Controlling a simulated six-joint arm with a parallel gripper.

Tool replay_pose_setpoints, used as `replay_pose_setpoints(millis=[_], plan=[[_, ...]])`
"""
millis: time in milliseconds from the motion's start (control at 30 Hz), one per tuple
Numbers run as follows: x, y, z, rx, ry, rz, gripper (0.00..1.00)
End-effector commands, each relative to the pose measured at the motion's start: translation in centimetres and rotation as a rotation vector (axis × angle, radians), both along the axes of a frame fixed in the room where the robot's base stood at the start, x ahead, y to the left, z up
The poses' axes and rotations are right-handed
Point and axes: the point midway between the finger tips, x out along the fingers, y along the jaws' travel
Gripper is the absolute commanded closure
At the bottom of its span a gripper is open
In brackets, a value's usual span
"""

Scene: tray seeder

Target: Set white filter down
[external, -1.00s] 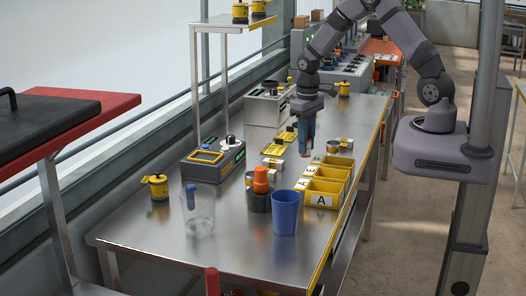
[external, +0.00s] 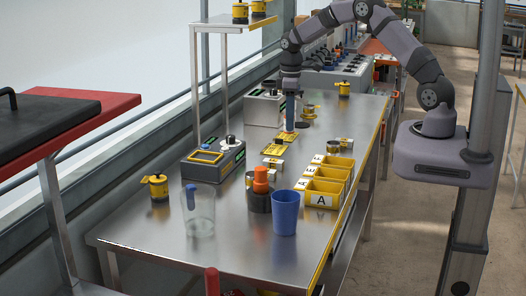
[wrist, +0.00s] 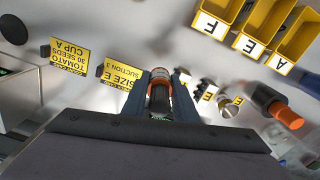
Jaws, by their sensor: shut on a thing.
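My gripper (wrist: 159,100) is shut on a small upright cylinder, which I take to be the white filter (wrist: 159,88). In the wrist view it shows a pale middle, an orange-red band near its far end and a dark lower part. In the external view my gripper (external: 290,114) points down over the far-left part of the steel table, near the yellow cards. The held piece is mostly hidden there, and I cannot tell whether it touches the table.
Yellow bins (external: 321,193) line the right edge. A blue cup (external: 285,212), a clear cup (external: 200,212) and an orange-topped dark tool (wrist: 276,106) stand apart. A grey device (external: 264,108) is close behind my gripper.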

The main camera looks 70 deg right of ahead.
Motion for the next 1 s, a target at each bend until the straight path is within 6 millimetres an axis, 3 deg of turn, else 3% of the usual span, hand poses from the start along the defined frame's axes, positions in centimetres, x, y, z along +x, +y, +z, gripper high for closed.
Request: replay_pose_setpoints(millis=[233, 600, 1000], plan=[[0.0, 0.0, -0.3, 0.001, 0.001, 0.024, 0.96], [-0.1, 0.0, -5.1, 0.001, 0.003, 0.021, 0.96], [-0.1, 0.0, -7.2, 0.002, 0.004, 0.021, 0.96]])
